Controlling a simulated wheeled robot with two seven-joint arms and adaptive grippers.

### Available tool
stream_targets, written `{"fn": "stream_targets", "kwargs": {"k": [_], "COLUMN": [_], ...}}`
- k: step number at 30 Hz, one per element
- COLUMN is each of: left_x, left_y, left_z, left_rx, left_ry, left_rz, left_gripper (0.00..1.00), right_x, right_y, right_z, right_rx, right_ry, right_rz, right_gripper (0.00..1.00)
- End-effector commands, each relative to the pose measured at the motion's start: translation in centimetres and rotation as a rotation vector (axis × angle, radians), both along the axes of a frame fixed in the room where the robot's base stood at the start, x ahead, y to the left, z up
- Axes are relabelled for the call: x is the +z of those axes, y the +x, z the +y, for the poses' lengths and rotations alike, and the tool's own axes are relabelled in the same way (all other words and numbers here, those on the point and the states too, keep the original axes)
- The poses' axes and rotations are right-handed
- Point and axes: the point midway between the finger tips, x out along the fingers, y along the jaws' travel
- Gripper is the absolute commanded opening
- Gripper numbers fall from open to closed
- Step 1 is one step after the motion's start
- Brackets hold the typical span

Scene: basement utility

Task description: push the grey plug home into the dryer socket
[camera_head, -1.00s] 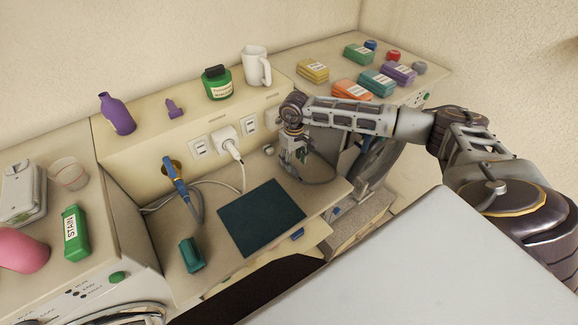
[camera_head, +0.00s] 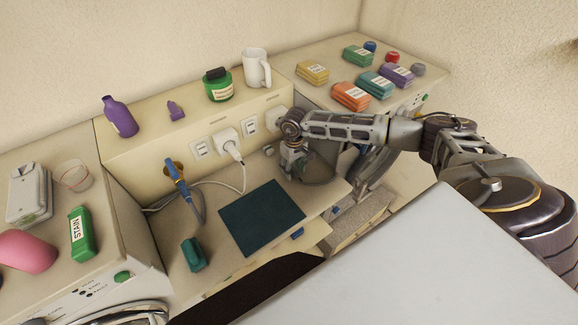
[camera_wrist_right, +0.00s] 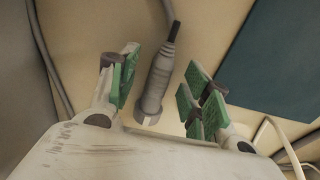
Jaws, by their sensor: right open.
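The grey plug (camera_wrist_right: 158,72) lies on the beige worktop, between the fingers of my right gripper (camera_wrist_right: 163,88) in the right wrist view. The green-padded fingers are open, with gaps to both sides of the plug. In the head view my right gripper (camera_head: 292,165) points down at the worktop below the wall panel, and the plug is hard to make out there. A pale wall outlet (camera_head: 274,118) is partly hidden behind my right wrist; I cannot tell whether it is the dryer socket. My left gripper is not in view.
A white plug (camera_head: 229,145) sits in the panel left of my gripper. A blue connector (camera_head: 175,172) with a grey cable stands farther left. A dark mat (camera_head: 262,217) and a teal object (camera_head: 193,254) lie on the worktop. A mug (camera_head: 256,68) stands on the ledge.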

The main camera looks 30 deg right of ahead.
Motion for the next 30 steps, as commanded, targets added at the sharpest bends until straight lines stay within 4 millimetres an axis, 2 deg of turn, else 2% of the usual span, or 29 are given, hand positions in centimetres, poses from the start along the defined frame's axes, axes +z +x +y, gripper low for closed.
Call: {"fn": "stream_targets", "kwargs": {"k": [6, 18, 30], "left_x": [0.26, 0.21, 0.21], "left_y": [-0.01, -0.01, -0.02], "left_z": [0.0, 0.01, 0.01], "left_rx": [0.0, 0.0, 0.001], "left_ry": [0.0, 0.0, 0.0], "left_rz": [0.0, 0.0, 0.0], "left_gripper": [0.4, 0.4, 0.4], "right_x": [-0.93, -0.96, -0.94], "right_y": [-0.01, -0.02, -0.02], "right_z": [-0.01, -0.01, -0.02], "right_rx": [-0.001, 0.0, -0.001], "right_ry": [0.0, 0.0, 0.0], "right_rz": [0.0, 0.0, 0.0], "right_gripper": [0.48, 0.48, 0.0]}}
